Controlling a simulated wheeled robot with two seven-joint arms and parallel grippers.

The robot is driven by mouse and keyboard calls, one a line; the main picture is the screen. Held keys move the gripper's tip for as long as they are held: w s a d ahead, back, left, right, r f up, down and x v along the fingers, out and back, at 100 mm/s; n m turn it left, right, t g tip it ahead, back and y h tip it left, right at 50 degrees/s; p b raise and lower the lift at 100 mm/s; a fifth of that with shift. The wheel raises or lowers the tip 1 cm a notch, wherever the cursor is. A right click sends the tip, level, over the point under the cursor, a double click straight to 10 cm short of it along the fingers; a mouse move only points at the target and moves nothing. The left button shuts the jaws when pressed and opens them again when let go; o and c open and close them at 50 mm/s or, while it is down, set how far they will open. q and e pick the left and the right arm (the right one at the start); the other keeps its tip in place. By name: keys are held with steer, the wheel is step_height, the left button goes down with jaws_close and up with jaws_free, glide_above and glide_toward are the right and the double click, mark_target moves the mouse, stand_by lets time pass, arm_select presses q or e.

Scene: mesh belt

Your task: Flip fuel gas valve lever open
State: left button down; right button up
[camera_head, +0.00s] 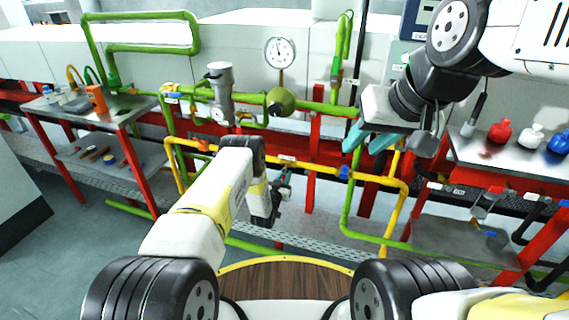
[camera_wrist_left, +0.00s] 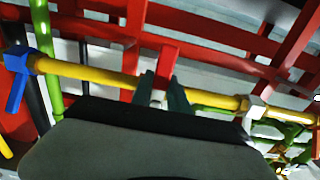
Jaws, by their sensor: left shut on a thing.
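A yellow pipe (camera_head: 310,166) runs across the rack in the head view and also crosses the left wrist view (camera_wrist_left: 95,74). In the left wrist view a red lever (camera_wrist_left: 168,58) stands up at this pipe, between the dark fingertips of my left gripper (camera_wrist_left: 163,92). My left gripper (camera_head: 283,178) is shut on the red lever; the head view mostly hides the lever behind the gripper. I cannot read a label on the valve. My right gripper (camera_head: 369,141) is at upper right in the head view, with its teal fingers apart and nothing seen between them.
A blue valve handle (camera_head: 345,172) sits on the yellow pipe to the right, also in the wrist view (camera_wrist_left: 17,75). Green pipes (camera_head: 345,225) and red rack bars surround the left gripper. A gauge (camera_head: 280,52) stands behind. A left bench (camera_head: 100,118) holds tools.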

mark_target(294, 166)
arm_select(q)
steer(key=shift+n, duration=0.4)
stand_by(0.4)
steer(key=n, duration=0.2)
steer(key=shift+s+d+n, duration=0.2)
steer(key=shift+d+n, duration=0.15)
steer(key=shift+n, duration=0.05)
steer(key=shift+s+d+r+n, duration=0.1)
steer(key=shift+d+r+n, duration=0.35)
steer(key=shift+n, duration=1.95)
steer(key=shift+s+d+r+n, duration=0.15)
steer(key=shift+d+r+n, duration=0.25)
steer(key=shift+n, duration=2)
steer(key=shift+s+d+r+n, duration=0.1)
steer(key=shift+d+r+n, duration=0.35)
steer(key=shift+n, duration=1.95)
steer(key=shift+a+r, duration=0.2)
steer(key=c, duration=1.3)
jaws_free()
